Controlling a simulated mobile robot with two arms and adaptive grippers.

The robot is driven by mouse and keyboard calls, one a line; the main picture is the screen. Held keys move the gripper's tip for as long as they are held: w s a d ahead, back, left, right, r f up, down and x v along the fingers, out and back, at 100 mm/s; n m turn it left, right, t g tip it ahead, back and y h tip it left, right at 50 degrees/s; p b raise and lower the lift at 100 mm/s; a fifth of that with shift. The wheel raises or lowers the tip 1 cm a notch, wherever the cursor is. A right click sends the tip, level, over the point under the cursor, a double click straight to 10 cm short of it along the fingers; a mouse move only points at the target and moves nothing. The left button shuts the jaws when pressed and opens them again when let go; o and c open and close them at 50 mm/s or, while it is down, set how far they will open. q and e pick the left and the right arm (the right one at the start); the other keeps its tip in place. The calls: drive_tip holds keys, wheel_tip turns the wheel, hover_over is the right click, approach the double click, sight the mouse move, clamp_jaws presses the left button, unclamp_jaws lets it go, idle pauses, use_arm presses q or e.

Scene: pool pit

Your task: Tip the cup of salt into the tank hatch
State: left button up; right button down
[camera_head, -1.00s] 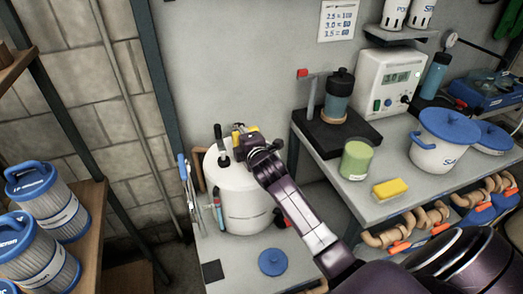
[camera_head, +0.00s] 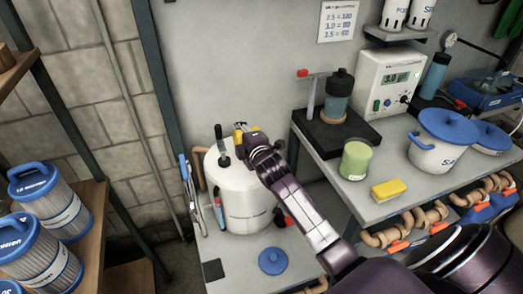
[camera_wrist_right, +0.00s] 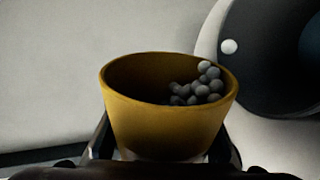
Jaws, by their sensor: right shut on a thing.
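My right gripper (camera_head: 248,140) is shut on the yellow cup (camera_head: 240,129) above the top of the white tank (camera_head: 247,205). In the right wrist view the cup (camera_wrist_right: 165,118) stands between the fingers, its open mouth up. Several grey salt grains (camera_wrist_right: 195,90) lie in it, heaped toward its right side. A dark round opening (camera_wrist_right: 275,50), probably the tank hatch, shows beyond the cup to the right. The cup is apart from the tank top in the head view as far as I can tell; my arm hides part of the top. My left gripper is not in view.
A black-handled tool (camera_head: 222,155) stands up at the tank's left. A blue lid (camera_head: 273,261) lies in front on the low bench. The right bench holds a green jar (camera_head: 356,160), a yellow sponge (camera_head: 389,190) and a white bucket (camera_head: 431,157). Filter cartridges (camera_head: 52,200) stand at left.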

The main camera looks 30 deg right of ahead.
drive_tip(key=shift+s+r, duration=0.15)
drive_tip(key=shift+r, duration=0.05)
idle(0.3)
drive_tip(key=shift+d+m+p, duration=0.1)
drive_tip(key=shift+m+p, duration=0.2)
idle(0.5)
drive_tip(key=shift+d+r+m+y+p, duration=0.3)
drive_tip(key=shift+r+m+y+p, duration=0.1)
drive_tip(key=shift+m+p, duration=0.45)
idle(2.4)
